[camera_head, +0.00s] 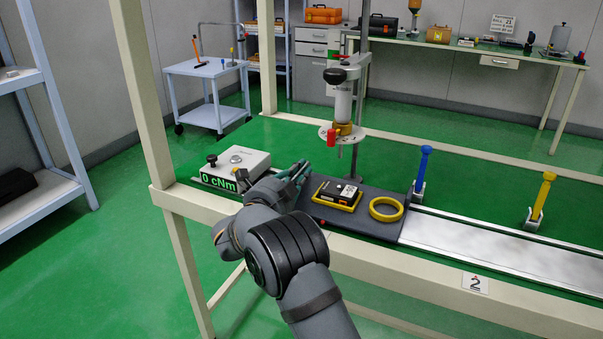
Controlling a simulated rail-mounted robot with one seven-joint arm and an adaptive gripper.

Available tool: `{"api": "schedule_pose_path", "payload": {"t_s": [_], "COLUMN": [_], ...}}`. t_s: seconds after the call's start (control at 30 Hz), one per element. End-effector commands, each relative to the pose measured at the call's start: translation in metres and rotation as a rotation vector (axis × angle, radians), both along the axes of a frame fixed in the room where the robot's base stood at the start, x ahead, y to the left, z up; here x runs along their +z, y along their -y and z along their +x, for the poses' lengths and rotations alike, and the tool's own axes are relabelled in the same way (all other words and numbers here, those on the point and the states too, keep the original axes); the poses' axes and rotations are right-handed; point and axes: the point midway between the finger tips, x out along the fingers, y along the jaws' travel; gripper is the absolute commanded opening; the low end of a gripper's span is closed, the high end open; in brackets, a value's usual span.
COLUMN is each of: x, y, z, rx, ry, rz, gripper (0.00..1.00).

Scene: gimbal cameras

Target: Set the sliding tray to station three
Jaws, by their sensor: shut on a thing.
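The sliding tray (372,228) is a dark, flat plate at the left end of a pale metal rail (490,246) on the bench. A black device in a yellow frame (337,195) and a yellow ring (374,210) lie on it. My gripper (300,172) is at the tray's left end, shut; what it grips there looks like part of the tray, but my arm and fingers hide the contact. A label "2" (475,283) is on the bench's front edge, right of the tray. No label for station three shows.
A torque meter reading "0 cNm" (236,166) stands left of my gripper. A driver tool on a stand (343,105) rises behind the tray. A blue-handled clamp (421,172) and a yellow-handled clamp (541,200) stand along the rail's far side. The rail right of the tray is clear.

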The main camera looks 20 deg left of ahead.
Motion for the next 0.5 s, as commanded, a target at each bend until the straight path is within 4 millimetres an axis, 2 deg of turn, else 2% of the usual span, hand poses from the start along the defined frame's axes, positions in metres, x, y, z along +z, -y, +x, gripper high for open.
{"api": "schedule_pose_path", "payload": {"t_s": [0.07, 0.1, 0.4, 0.5], "x": [0.0037, 0.0037, 0.0026, 0.0023], "y": [-0.0072, -0.0073, -0.0058, -0.0047], "z": [-0.0018, -0.0019, -0.0018, -0.0014], "rx": [0.017, 0.017, 0.012, 0.011], "ry": [0.008, 0.008, 0.006, 0.005], "rz": [0.001, 0.001, 0.001, 0.0], "gripper": [0.0, 0.12, 0.3, 0.3]}}
